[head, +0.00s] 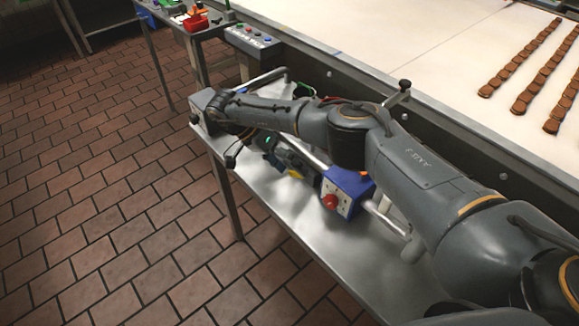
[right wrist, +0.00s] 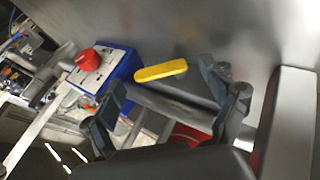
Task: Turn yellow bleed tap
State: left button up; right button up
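The yellow bleed tap (right wrist: 161,71) shows in the right wrist view as a yellow lever, lying slightly tilted above a metal surface. In the head view a small yellow piece (head: 294,173) shows beside the blue box, partly hidden under my right arm. My right gripper (head: 248,150) is over the metal shelf, its fingers pointing down. In the right wrist view my right gripper (right wrist: 165,88) is open, with the lever lying between the fingertips in the picture. I see no contact with the lever. My left gripper is not in view.
A blue box (head: 346,192) with a red button stands on the metal shelf (head: 262,205), close to the tap. Pipes and rails surround it. A conveyor (head: 420,45) with rows of brown biscuits lies behind my right arm. The tiled floor at left is clear.

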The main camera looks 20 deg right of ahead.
jog(key=v, duration=0.7)
jog(key=shift+r, duration=0.25)
jog(key=shift+w+a, duration=0.1)
